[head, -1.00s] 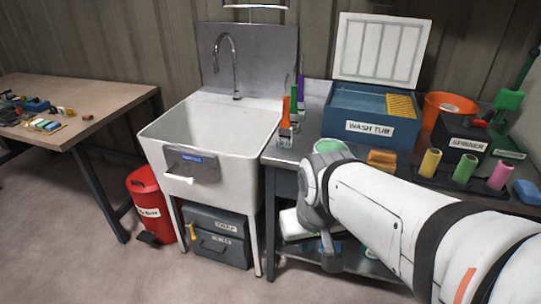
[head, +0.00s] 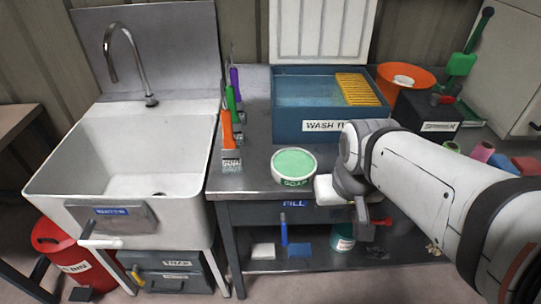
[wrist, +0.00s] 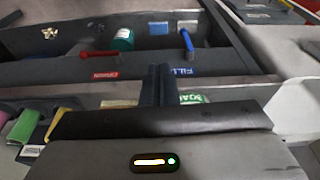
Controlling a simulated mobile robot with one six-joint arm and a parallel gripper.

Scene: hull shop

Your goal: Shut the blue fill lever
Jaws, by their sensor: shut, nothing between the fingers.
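The blue fill lever (head: 284,230) hangs down at the front of the bench, below the FILL label (head: 293,203). In the wrist view, which looks upside down, the lever (wrist: 187,42) stands beside its FILL label (wrist: 183,71). My gripper (wrist: 158,72) is shut and empty, its dark fingers together just left of the lever in that view and apart from it. In the head view my wrist is right of the lever, and the fingertips are hard to make out there.
A red lever (wrist: 98,54) with a red label is on the same panel. A soap tub (head: 294,164) stands on the bench top above the lever. The blue wash tub (head: 300,122) is behind it. The lower shelf (head: 270,264) holds several small things.

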